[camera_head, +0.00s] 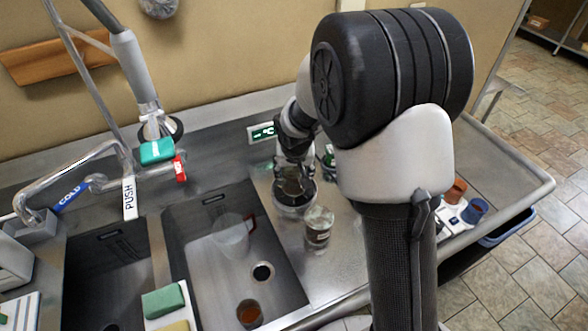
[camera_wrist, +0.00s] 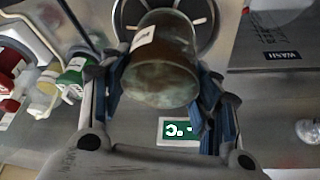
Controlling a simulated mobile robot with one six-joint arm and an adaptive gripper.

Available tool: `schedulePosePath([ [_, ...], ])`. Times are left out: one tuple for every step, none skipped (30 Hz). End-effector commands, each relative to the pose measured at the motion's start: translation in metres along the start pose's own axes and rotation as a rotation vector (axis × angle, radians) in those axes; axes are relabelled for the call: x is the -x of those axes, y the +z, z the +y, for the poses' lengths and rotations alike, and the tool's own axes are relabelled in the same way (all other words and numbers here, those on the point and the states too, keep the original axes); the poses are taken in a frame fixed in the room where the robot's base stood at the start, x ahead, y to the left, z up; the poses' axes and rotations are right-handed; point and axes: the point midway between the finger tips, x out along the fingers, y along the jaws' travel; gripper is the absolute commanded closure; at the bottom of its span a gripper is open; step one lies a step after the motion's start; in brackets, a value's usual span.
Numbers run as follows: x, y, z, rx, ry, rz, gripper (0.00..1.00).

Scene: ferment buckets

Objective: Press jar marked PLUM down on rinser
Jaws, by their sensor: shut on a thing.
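My gripper (camera_head: 292,158) is shut on a glass jar (camera_head: 293,187), at the right of the sink basins. In the wrist view my gripper's blue-lined fingers (camera_wrist: 160,88) hold the jar (camera_wrist: 162,62) from both sides. The jar is murky, with a round end facing the camera. A white label shows on its left side, and I cannot read its mark. The round rinser (camera_wrist: 208,20), dark with pale spokes, lies just beyond the jar and is partly hidden by it. Its rim also shows under the jar in the head view (camera_head: 296,209). I cannot tell whether they touch.
Another labelled glass jar (camera_head: 319,228) stands on the steel counter close by. A clear pitcher (camera_head: 230,234) and a brown cup (camera_head: 249,313) are in the right basin. A green display (camera_wrist: 180,130) sits behind the rinser. Coloured cups (camera_head: 474,210) stand at the far right.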

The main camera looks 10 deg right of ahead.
Motion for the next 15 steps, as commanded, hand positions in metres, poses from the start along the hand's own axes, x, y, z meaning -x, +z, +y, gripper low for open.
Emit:
schedulePosePath([
  [0.0,-0.0004,-0.0001,0.0,0.0,0.001,0.72],
  [0.0,-0.0004,-0.0001,0.0,0.0,0.001,0.72],
  [-0.0003,-0.0003,-0.0001,0.0,0.0,0.001,0.72],
  [-0.0006,-0.0001,-0.0001,0.0,0.0,0.001,0.72],
  [-0.001,0.0,-0.0001,0.0,0.0,0.001,0.72],
  [-0.0015,0.0002,-0.0001,0.0,0.0,0.001,0.72],
  [-0.0019,0.0004,-0.0001,0.0,0.0,0.001,0.72],
  [-0.0024,0.0006,-0.0001,0.0,0.0,0.001,0.72],
  [-0.003,0.0008,-0.0001,0.0,0.0,0.001,0.72],
  [-0.0034,0.001,-0.0001,0.0,0.0,0.001,0.72],
  [-0.0038,0.0011,-0.0001,0.0,0.0,0.001,0.72],
  [-0.0043,0.0014,-0.0001,0.0,0.0,0.001,0.72],
  [-0.0047,0.0015,-0.0001,0.0,0.0,0.001,0.72],
  [-0.0051,0.0017,-0.0001,0.0,0.0,0.001,0.72],
  [-0.0056,0.0019,-0.0001,0.0,0.0,0.001,0.72],
])
